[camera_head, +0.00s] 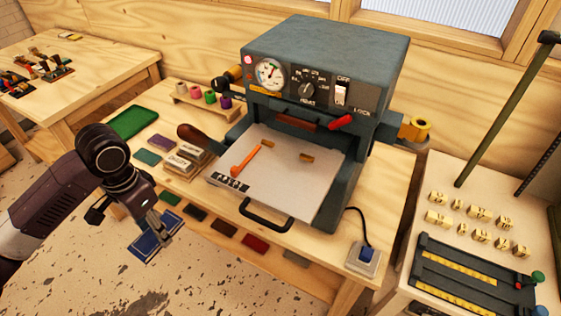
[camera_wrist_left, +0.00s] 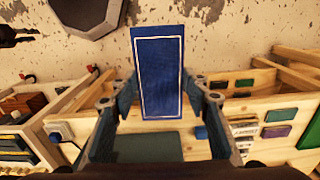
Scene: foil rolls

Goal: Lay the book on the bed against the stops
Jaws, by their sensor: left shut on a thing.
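A dark blue book (camera_head: 146,245) with a pale border line hangs in the fingers of my left gripper (camera_head: 162,228), in front of the bench's left front edge. In the left wrist view the book (camera_wrist_left: 160,75) stands between the two fingertips (camera_wrist_left: 158,97), its long side pointing away from the palm. The bed (camera_head: 280,182) is a pale flat plate pulled out of the grey press (camera_head: 325,60). On it lie an orange bar (camera_head: 246,160) and small brass pieces (camera_head: 268,143), which look like the stops. The book is apart from the bed, to its lower left. My right gripper is not in view.
A black handle (camera_head: 265,218) sticks out from the bed's front. Several flat coloured pieces (camera_head: 224,228) line the bench front. A switch box (camera_head: 365,257) sits right.

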